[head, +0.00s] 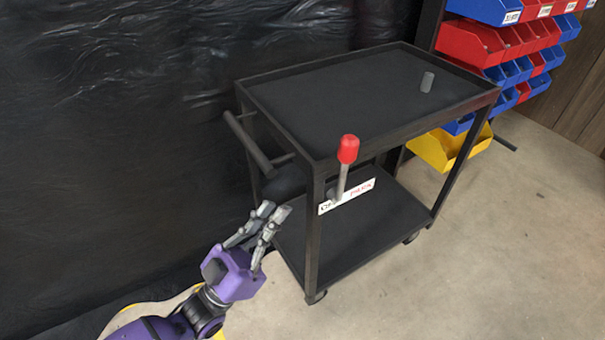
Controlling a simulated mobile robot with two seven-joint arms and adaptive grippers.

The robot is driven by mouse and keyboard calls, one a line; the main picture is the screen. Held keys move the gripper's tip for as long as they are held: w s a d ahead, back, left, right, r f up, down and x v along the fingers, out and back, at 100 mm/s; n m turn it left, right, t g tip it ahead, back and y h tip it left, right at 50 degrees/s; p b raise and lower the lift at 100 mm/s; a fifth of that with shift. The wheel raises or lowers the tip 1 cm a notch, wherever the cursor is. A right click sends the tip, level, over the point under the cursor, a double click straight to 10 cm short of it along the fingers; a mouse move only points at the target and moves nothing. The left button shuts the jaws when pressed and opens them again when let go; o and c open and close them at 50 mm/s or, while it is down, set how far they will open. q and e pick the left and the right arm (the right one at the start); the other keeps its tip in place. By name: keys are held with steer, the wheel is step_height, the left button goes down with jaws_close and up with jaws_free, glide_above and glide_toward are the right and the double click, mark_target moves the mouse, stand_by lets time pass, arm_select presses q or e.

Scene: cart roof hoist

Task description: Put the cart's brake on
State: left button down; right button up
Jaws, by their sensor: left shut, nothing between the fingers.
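The black two-tier cart (290,135) stands in the middle of the head view. Its brake lever (342,182) is a grey rod with a red knob (348,149) on top, at the near corner of the cart. The lever is close to upright. A white label (347,196) behind its foot has dark letters at the left, partly hidden, and red letters reading "PARK" at the right. My left gripper (275,211) is shut and empty, to the left of and below the lever, apart from it, near the cart's left end. My right gripper is not in view.
The cart's push handle (247,142) sticks out at the left, above my left gripper. A small grey cylinder (427,82) stands on the top shelf. Red, blue and yellow bins (440,150) are behind at the right. The floor (470,260) in front is clear.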

arm_select(q)
steer(key=x, duration=0.4)
steer(key=w+d+f+p+x, duration=0.1)
steer(key=x, duration=0.3)
steer(key=f+x, duration=0.1)
steer(key=x, duration=0.3)
steer(key=shift+w+d+r, duration=0.2)
steer(key=shift+w+d, duration=0.15)
steer(key=shift+d, duration=0.05)
